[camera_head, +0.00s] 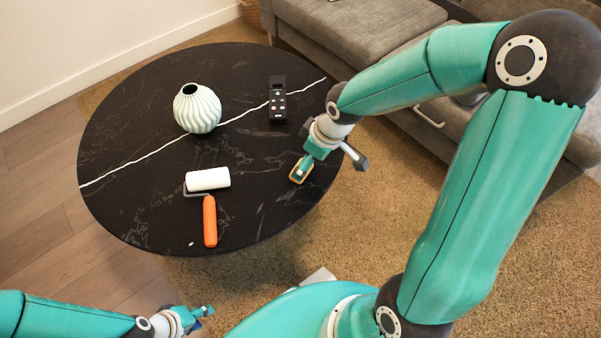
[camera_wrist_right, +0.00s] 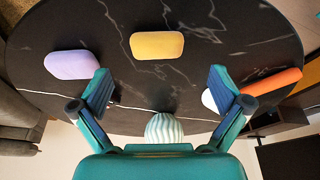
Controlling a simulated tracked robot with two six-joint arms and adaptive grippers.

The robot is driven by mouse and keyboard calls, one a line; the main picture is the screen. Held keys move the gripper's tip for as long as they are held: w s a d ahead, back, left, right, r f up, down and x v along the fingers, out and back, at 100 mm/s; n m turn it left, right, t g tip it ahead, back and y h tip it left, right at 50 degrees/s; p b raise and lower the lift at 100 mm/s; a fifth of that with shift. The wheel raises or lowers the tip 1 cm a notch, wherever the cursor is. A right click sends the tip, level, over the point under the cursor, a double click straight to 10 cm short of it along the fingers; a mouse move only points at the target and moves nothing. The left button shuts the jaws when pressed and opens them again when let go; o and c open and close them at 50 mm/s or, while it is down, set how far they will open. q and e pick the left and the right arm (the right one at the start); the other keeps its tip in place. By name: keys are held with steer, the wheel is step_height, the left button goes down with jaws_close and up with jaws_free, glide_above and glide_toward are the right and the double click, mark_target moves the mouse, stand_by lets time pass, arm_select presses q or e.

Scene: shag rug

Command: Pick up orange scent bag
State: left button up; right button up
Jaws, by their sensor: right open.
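The orange scent bag (camera_wrist_right: 157,45) is a yellow-orange rounded pad lying flat on the black table, clear and whole in the right wrist view. In the head view only its edge (camera_head: 296,179) shows around my right gripper (camera_head: 303,168), which covers most of it. In the right wrist view my right gripper (camera_wrist_right: 162,88) has its fingers spread wide with nothing between them, and the bag lies beyond the fingertips. My left gripper (camera_head: 203,312) is at the bottom of the head view, off the table and too small to read its jaws.
A purple bag (camera_wrist_right: 72,64) lies on the table in the right wrist view. The table (camera_head: 120,130) also holds a ribbed vase (camera_head: 197,110), a remote-like black device (camera_head: 278,103) and a paint roller with orange handle (camera_head: 210,222). A grey sofa (camera_head: 350,30) stands behind.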

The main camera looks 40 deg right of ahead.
steer(key=b+x, duration=0.3)
steer(key=x, duration=0.3)
steer(key=shift+w+f, duration=0.2)
steer(key=c, duration=0.9)
